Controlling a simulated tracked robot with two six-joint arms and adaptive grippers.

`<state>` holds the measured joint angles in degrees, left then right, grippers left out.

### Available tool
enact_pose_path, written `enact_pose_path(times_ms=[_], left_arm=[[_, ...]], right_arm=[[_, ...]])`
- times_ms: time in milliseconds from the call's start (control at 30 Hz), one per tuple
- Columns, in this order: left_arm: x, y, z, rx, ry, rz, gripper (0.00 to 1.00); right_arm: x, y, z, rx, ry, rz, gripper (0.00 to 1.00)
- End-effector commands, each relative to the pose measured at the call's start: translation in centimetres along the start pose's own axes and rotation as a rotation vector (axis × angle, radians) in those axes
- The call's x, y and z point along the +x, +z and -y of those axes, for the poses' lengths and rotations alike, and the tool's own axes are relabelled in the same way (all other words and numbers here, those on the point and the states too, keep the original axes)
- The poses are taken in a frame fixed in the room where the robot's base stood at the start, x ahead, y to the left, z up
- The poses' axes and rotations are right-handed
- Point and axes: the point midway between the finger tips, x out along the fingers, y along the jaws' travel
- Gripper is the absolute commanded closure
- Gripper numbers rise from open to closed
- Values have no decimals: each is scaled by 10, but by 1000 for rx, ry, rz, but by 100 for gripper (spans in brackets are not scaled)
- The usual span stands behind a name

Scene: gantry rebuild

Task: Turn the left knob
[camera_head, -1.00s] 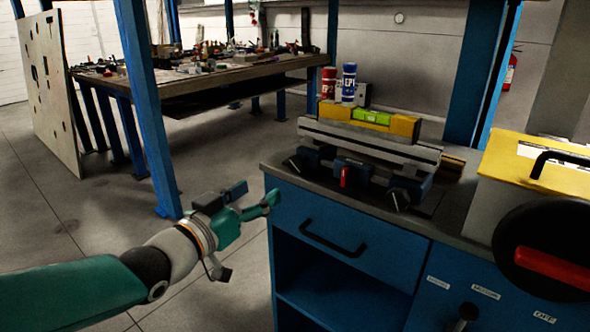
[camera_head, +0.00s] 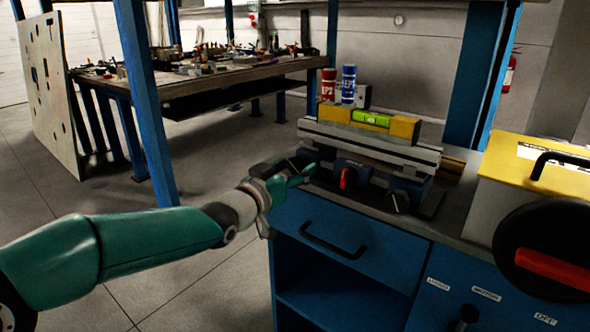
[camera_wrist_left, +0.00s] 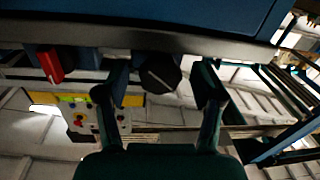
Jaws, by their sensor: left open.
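The left knob (camera_wrist_left: 160,73) is black with a white line on its face. It shows in the left wrist view between the two fingers of my left gripper (camera_wrist_left: 162,92). The fingers are apart, one on each side of the knob; I cannot tell whether they touch it. In the head view my left gripper (camera_head: 300,173) is at the left end of the bench fixture and mostly hides this knob. A red lever (camera_head: 346,178) sits at the middle of the fixture, and the right knob (camera_head: 398,201) is further right. My right gripper is not in view.
The fixture carries a yellow block with a green level (camera_head: 371,118). Red (camera_head: 328,85) and blue (camera_head: 348,84) cans stand behind it. A yellow-topped box (camera_head: 530,175) stands at right. The blue cabinet (camera_head: 390,260) has a drawer handle below. Open floor lies left.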

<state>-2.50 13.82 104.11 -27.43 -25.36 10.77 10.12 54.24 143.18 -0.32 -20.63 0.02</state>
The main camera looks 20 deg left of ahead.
Motion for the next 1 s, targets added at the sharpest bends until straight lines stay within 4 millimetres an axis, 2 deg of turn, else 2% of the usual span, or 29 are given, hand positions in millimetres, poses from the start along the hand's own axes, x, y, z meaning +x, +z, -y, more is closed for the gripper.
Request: enact_pose_path(times_ms=[67, 400, 533, 633, 800, 1000], left_arm=[[0, 0, 0, 0, 0, 0, 34], [0, 0, 0, 0, 0, 0, 91], [0, 2, 0, 14, 0, -2, 92], [0, 5, 1, 69, 0, -8, 92], [0, 8, 1, 245, 2, -26, 92], [0, 3, 1, 422, 3, -39, 92]], right_arm=[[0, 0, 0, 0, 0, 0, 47], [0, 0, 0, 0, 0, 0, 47], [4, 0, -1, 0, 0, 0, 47], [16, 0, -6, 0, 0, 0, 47], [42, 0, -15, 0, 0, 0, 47], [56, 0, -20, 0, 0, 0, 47]])
